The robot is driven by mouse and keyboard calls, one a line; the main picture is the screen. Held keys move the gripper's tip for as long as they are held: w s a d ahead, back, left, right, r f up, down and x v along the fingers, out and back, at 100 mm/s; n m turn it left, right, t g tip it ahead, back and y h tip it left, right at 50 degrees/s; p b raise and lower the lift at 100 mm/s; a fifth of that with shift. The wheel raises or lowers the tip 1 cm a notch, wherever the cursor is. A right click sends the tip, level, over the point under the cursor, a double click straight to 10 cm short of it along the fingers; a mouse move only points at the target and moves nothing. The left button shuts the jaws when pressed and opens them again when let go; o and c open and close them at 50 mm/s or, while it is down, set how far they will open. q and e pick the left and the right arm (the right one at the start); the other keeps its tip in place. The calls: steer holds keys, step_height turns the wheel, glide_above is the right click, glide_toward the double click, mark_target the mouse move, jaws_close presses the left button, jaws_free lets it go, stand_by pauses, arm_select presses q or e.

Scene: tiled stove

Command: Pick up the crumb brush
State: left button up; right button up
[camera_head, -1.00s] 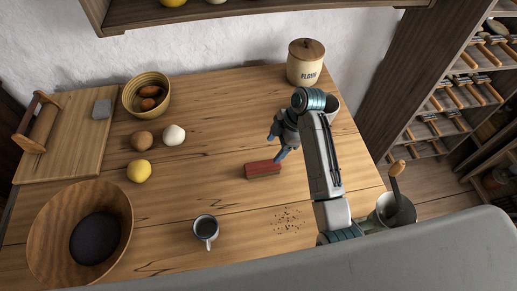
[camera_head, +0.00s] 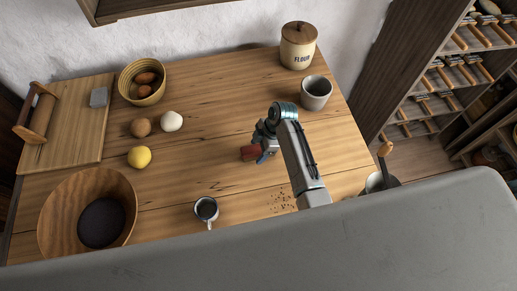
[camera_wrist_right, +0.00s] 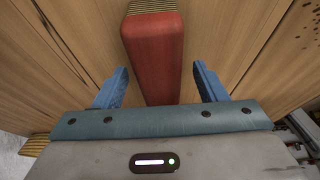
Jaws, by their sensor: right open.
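The crumb brush is a red block with bristles along its edge. In the head view the brush (camera_head: 249,153) lies on the table, its right part hidden by my right gripper (camera_head: 264,145). In the right wrist view the brush (camera_wrist_right: 152,52) runs between the two blue fingers of my right gripper (camera_wrist_right: 158,86), with a gap on each side. The right gripper is open around it. Whether the fingers reach down to the table I cannot tell. My left gripper is not in view.
Crumbs (camera_head: 283,200) lie near the table's front edge. A mug (camera_head: 206,210), a lemon (camera_head: 139,157) and a large wooden bowl (camera_head: 62,208) are to the left. A grey pot (camera_head: 315,94) and a flour jar (camera_head: 298,48) stand behind the arm.

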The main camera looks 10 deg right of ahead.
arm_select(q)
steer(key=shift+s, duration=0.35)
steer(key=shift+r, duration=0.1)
arm_select(e)
steer(key=shift+f, duration=0.25)
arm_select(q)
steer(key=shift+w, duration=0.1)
arm_select(e)
steer(key=c, duration=1.1)
steer(key=shift+r, duration=0.1)
